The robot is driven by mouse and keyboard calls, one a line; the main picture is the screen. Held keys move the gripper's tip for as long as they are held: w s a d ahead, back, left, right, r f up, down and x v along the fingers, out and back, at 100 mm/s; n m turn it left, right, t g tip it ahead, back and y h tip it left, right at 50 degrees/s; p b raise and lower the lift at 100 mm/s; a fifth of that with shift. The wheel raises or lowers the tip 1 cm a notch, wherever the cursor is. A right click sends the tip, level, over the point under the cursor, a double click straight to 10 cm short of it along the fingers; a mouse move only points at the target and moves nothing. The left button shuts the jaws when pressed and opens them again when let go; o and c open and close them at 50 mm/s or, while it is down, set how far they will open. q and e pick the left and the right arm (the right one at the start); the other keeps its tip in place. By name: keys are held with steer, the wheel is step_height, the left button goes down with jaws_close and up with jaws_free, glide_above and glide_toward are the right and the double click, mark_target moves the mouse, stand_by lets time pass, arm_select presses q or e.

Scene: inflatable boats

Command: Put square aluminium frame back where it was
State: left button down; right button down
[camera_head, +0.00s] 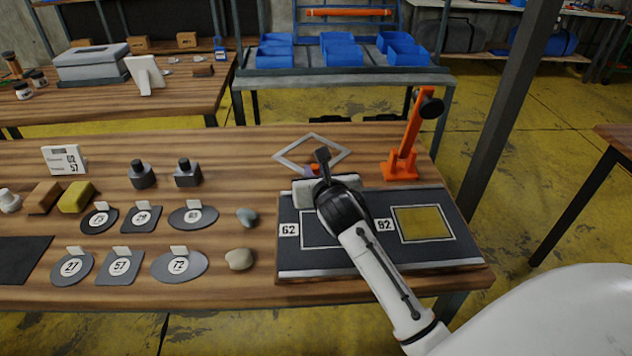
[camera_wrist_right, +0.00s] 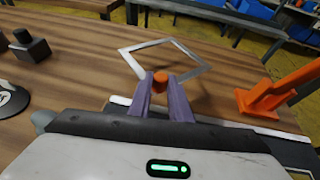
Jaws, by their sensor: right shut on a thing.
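The square aluminium frame (camera_head: 332,143) is a thin silvery open square, seen as a diamond behind the black board (camera_head: 360,261). It also shows in the right wrist view (camera_wrist_right: 145,44). My right gripper (camera_head: 311,171) has purple fingers shut at the frame's near corner, on a small orange part (camera_wrist_right: 160,80) there. I cannot tell whether the frame touches the table. The board has an outlined square marked 62 (camera_head: 315,238), partly hidden by my right arm, and a yellow square marked 92 (camera_head: 424,223). My left gripper is not in view.
An orange stand (camera_head: 402,163) rises right of the frame, behind the board. Two dark knobbed weights (camera_head: 187,174) stand to the left. Two pebbles (camera_head: 240,259) and several numbered dark plates (camera_head: 179,265) lie left of the board. Bare wood lies behind the weights.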

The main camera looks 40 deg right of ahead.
step_height(320, 180, down, 2)
steer(key=shift+f, duration=0.2)
steer(key=shift+f, duration=0.3)
steer(key=c, duration=1.6)
jaws_free()
steer(key=shift+f, duration=0.15)
steer(key=shift+r, duration=0.4)
steer(key=p+v, duration=0.1)
steer(key=v, duration=1.1)
steer(key=shift+r, duration=0.1)
